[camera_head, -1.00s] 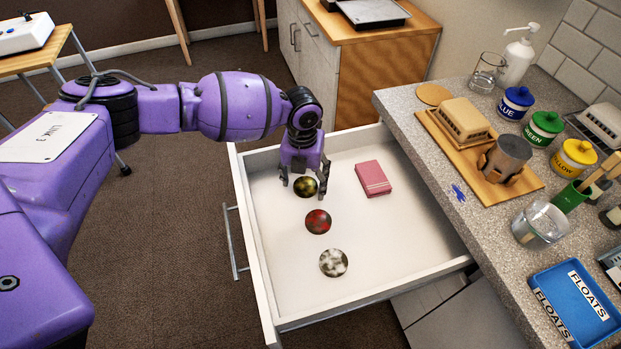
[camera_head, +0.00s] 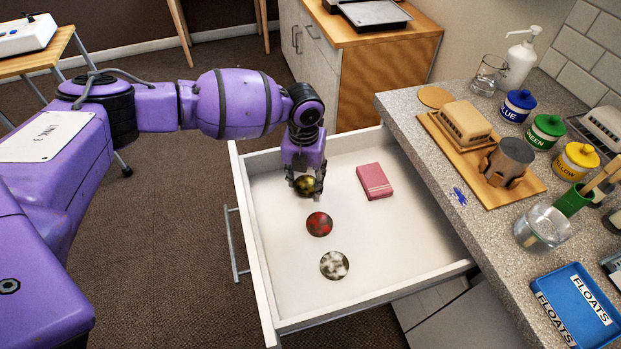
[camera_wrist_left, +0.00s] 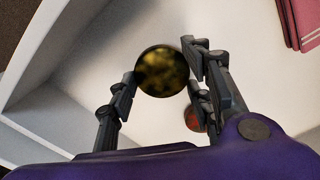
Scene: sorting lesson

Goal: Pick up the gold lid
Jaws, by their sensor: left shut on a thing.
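The gold lid (camera_head: 305,184) is a round, dark-mottled gold disc in the open white drawer. It shows large in the left wrist view (camera_wrist_left: 162,71), with a finger touching or close against each side. My left gripper (camera_head: 306,186) points down into the drawer and is shut on the gold lid. In the wrist view its fingers (camera_wrist_left: 160,80) sit at the lid's left and right edges. I cannot tell whether the lid is clear of the drawer floor. My right gripper is not in view.
A red lid (camera_head: 319,224) and a white-mottled lid (camera_head: 334,265) lie nearer in the drawer (camera_head: 400,262). The counter (camera_head: 487,222) at right holds jars and a blue tray (camera_head: 575,305). The drawer's right floor is clear.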

